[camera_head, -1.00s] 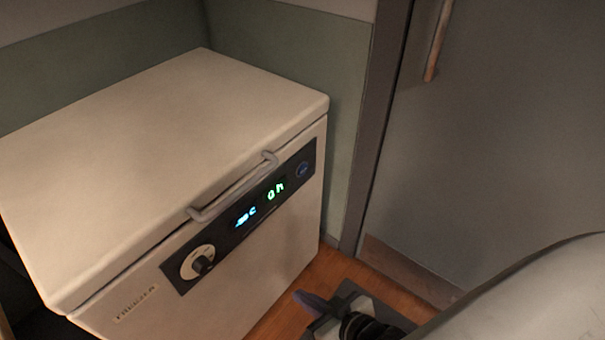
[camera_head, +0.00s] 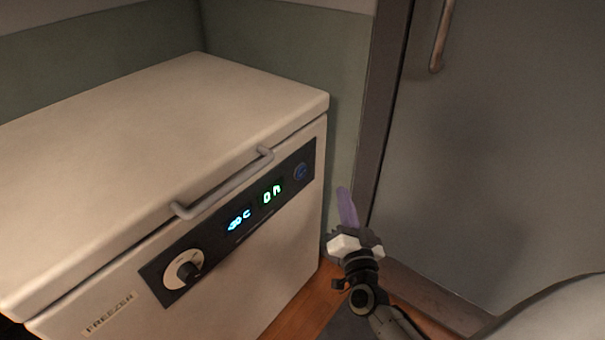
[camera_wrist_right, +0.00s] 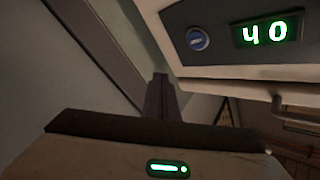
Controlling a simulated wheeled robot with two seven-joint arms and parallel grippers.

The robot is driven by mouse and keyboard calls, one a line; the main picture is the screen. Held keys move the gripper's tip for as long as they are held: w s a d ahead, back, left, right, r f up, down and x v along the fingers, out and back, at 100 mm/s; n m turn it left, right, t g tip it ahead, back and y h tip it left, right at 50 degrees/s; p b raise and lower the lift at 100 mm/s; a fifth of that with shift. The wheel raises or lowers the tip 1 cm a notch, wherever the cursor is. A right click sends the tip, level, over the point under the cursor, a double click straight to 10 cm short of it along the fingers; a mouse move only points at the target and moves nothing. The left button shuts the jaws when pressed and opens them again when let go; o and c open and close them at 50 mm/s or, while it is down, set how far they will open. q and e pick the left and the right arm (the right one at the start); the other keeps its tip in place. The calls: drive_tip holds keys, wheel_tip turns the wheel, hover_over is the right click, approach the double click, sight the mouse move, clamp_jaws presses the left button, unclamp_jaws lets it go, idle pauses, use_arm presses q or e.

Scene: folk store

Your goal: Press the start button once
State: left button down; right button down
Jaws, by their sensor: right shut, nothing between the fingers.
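A white chest freezer (camera_head: 250,275) fills the left and middle of the head view, its lid shut. The button also shows in the wrist view (camera_wrist_right: 198,39), beside the green display, upside down. My right gripper (camera_head: 347,206) is shut and empty, its fingers pointing up. It is to the right of the button and a little lower, apart from the panel. In the wrist view its fingers (camera_wrist_right: 160,95) are below and left of the button. My left gripper is not in view.
A bar handle (camera_head: 225,186) sticks out from the freezer front above the panel. A dial (camera_head: 186,270) is at the panel's left end. A grey door (camera_head: 500,150) stands to the right. A strip of wooden floor (camera_head: 305,305) shows between freezer and door.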

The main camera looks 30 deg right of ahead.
sight(302, 173)
use_arm(q)
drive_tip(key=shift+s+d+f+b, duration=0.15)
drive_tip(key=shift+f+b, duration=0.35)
drive_tip(key=shift+b, duration=0.65)
use_arm(e)
drive_tip(key=w+a, duration=0.3)
drive_tip(key=w, duration=0.5)
drive_tip(key=shift+a, duration=0.25)
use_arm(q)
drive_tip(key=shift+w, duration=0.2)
use_arm(e)
drive_tip(key=shift+w, duration=0.1)
idle(0.4)
drive_tip(key=shift+w+a, duration=0.15)
drive_tip(key=shift+w, duration=0.2)
drive_tip(key=shift+w+a, duration=0.15)
drive_tip(key=shift+w, duration=0.25)
idle(0.8)
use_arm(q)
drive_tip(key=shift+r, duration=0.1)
use_arm(e)
drive_tip(key=shift+s, duration=0.15)
use_arm(q)
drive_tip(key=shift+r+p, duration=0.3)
drive_tip(key=shift+p, duration=0.1)
use_arm(e)
drive_tip(key=shift+s+d, duration=0.3)
drive_tip(key=shift+s, duration=0.35)
